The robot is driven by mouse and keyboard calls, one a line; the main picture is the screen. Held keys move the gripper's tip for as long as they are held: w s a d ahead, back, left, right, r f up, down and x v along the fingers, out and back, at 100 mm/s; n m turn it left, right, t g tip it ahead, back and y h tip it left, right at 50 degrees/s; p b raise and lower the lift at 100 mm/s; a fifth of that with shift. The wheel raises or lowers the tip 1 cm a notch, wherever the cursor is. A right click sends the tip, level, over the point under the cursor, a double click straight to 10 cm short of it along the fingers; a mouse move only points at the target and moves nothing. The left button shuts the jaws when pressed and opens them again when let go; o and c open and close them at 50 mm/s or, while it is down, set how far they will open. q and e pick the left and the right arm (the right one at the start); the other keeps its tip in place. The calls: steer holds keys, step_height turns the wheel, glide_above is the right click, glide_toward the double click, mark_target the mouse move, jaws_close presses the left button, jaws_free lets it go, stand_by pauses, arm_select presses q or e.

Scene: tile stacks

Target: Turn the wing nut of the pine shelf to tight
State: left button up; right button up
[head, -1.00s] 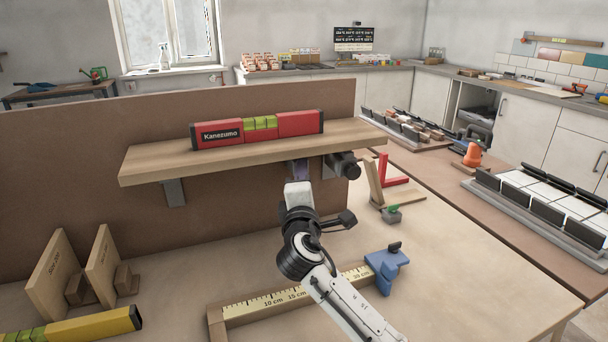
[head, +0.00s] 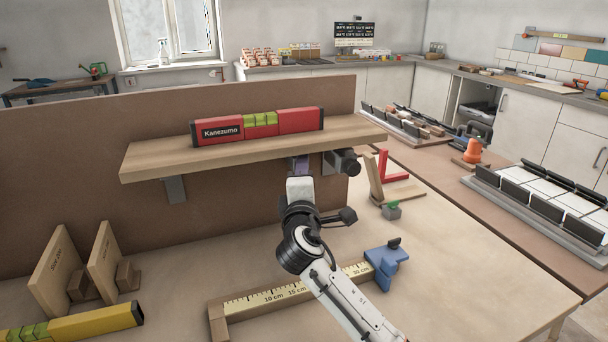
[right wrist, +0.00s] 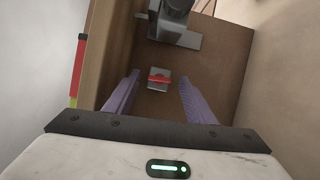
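The pine shelf (head: 250,146) is fixed to a brown upright panel (head: 80,145). In the right wrist view a red wing nut (right wrist: 159,79) sits on a small light metal plate under the shelf's edge (right wrist: 113,55). Its wings lie roughly crosswise in that view. My right gripper (right wrist: 159,90) is open, its two purple fingers on either side of the wing nut and apart from it. In the head view the same gripper (head: 299,168) reaches up beneath the shelf, and the wing nut is hidden there. My left gripper is not in view.
A red Kanezumo level (head: 296,122) lies on the shelf. A dark cylindrical fitting (head: 345,163) sticks out under the shelf right of my gripper. A grey bracket (head: 174,190) supports its left. A ruler frame (head: 268,297) and blue clamp (head: 386,264) lie on the bench below.

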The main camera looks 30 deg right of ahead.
steer(key=v, duration=1)
steer(key=shift+s+b, duration=0.15)
steer(key=shift+b, duration=0.2)
steer(key=shift+a, duration=0.1)
